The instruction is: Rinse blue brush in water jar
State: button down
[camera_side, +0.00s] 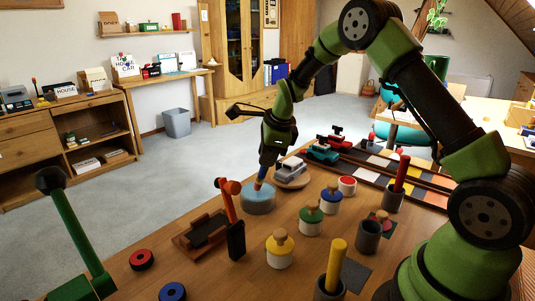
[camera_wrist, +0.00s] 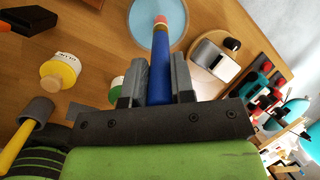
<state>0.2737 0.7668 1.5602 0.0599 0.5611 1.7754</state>
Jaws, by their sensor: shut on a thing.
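My gripper (camera_side: 267,160) points down over the water jar and is shut on the blue brush (camera_wrist: 160,75). In the wrist view the blue handle runs between the two grey fingers (camera_wrist: 160,68), with a pale band and a reddish tip at its far end. The water jar (camera_side: 258,201) is a wide, light blue round vessel on the table. It also shows at the top of the wrist view (camera_wrist: 142,28), with the brush tip in front of it. In the side view the brush's lower end meets the jar's top; I cannot tell how deep it reaches.
A red hammer-like tool (camera_side: 229,200) stands left. Yellow (camera_side: 279,257), green (camera_side: 311,225) and blue (camera_side: 330,204) lidded pots stand right. A yellow brush (camera_side: 337,258) sits in a grey cup.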

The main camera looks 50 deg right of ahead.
jog(key=shift+f, duration=0.75)
dwell(1.4)
jog(key=shift+r, duration=3.6)
